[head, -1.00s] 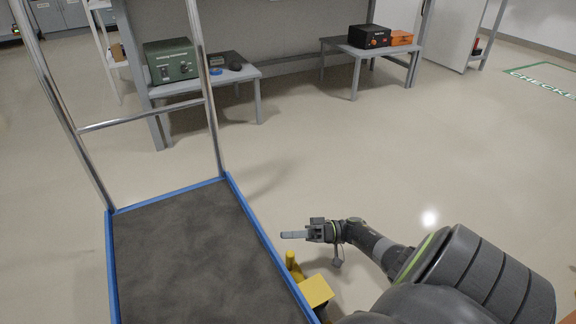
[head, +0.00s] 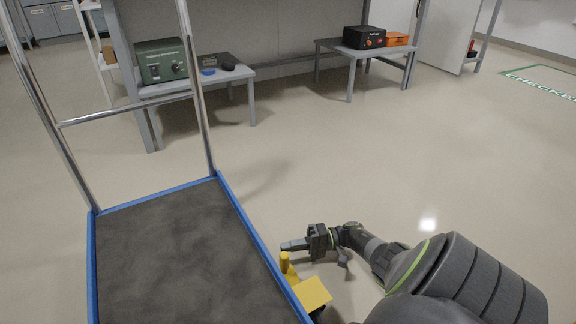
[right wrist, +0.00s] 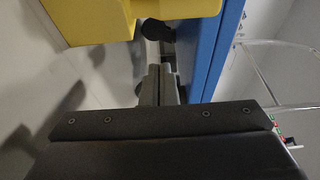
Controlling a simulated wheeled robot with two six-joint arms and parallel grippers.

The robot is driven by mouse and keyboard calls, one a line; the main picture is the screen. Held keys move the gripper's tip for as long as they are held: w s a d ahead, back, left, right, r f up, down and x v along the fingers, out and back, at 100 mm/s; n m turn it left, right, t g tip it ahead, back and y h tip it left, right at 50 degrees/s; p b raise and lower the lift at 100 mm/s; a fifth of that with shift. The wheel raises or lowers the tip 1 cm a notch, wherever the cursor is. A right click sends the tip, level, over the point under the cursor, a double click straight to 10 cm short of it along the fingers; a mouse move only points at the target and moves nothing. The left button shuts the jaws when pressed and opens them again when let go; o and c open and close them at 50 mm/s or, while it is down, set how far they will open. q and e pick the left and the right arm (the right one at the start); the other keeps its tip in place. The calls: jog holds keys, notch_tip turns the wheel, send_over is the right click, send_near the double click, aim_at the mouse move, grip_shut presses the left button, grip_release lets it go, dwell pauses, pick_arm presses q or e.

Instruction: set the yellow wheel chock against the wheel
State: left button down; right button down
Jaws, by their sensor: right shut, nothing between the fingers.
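The yellow wheel chock (head: 312,292) is low on the floor beside the right edge of the cart (head: 236,236). A yellow upright post (head: 285,263) stands at its far end. My right gripper (head: 288,246) is shut and empty, just above and beyond the post; I cannot tell whether it touches it. In the right wrist view, the shut fingers (right wrist: 160,85) point between the yellow chock (right wrist: 95,20) and the cart's blue edge (right wrist: 213,45). A dark round part (right wrist: 155,30), perhaps the wheel, shows beyond the fingertips. My left gripper is out of view.
The cart has a dark grey deck and a chrome handle frame (head: 125,115). Behind stand two grey tables, one with a green device (head: 162,60), the other with a black box (head: 364,37) and an orange box (head: 396,39).

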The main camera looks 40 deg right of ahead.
aim_at(293, 270)
jog(key=x, duration=0.3)
jog(key=shift+a, duration=0.15)
jog(key=shift+s, duration=0.55)
jog(key=shift+s+a+b, duration=0.15)
jog(key=shift+s+b, duration=0.05)
jog(key=shift+s, duration=0.5)
jog(key=shift+s+a+b, duration=0.15)
jog(key=shift+s, duration=0.55)
jog(key=shift+s+a+r+p, duration=0.1)
jog(key=shift+s+p, duration=0.4)
jog(key=shift+p, duration=0.1)
jog(key=shift+s+a+r+p, duration=0.1)
jog(key=shift+s+a+p, duration=0.05)
jog(key=shift+s+p, duration=0.4)
jog(key=shift+s+a, duration=0.1)
jog(key=shift+s, duration=0.15)
jog(key=shift+f, duration=0.2)
